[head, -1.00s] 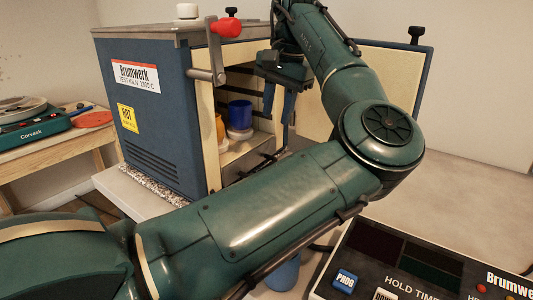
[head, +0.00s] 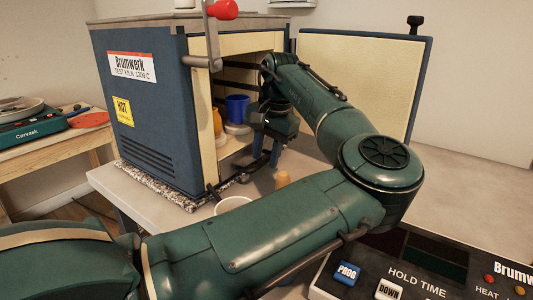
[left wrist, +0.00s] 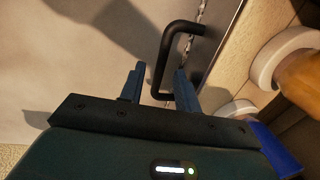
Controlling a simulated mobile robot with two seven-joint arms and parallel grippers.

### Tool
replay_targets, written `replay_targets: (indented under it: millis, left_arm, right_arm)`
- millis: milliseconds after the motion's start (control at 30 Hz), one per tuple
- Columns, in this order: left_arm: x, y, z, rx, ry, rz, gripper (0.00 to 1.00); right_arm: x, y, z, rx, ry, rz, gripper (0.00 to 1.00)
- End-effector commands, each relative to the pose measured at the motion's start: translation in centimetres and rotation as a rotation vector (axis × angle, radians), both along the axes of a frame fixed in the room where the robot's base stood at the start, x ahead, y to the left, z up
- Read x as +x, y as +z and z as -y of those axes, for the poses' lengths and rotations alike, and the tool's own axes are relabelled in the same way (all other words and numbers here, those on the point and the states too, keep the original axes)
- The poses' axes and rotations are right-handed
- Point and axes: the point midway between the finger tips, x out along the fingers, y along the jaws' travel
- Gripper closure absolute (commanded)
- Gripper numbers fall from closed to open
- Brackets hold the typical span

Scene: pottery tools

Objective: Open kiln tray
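The blue kiln (head: 150,120) stands on a counter with its door (head: 365,80) swung open to the right. The kiln tray (head: 236,143) is low inside, and a black handle (head: 226,188) shows at its front. In the left wrist view the black handle (left wrist: 166,55) is a bent bar standing out from an edge. My left gripper (head: 263,166) is low in front of the kiln opening. In the left wrist view its two fingers (left wrist: 158,84) are apart, with part of the handle between them. Contact cannot be told. My right gripper is out of view.
A blue cup (head: 237,108) and an orange pot (head: 217,123) stand inside the kiln. A white bowl (head: 233,205) and a tan cylinder (head: 282,179) are close to my left arm. A control panel (head: 430,265) is at the front right.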

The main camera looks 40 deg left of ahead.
Motion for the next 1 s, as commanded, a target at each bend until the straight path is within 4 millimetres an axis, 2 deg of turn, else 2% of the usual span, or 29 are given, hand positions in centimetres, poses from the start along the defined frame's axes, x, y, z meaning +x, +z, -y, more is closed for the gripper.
replay_targets:
  millis: [133,533,1000]
  left_arm:
    - [0.00,0.02,0.01,0.000,0.000,0.000,0.68]
    - [0.01,0.05,0.01,0.000,0.000,0.000,1.00]
    - [0.05,0.12,0.00,0.000,0.000,0.000,1.00]
  right_arm:
    - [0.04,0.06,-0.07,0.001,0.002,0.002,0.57]
    - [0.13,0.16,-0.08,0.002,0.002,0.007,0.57]
    - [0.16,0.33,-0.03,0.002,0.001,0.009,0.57]
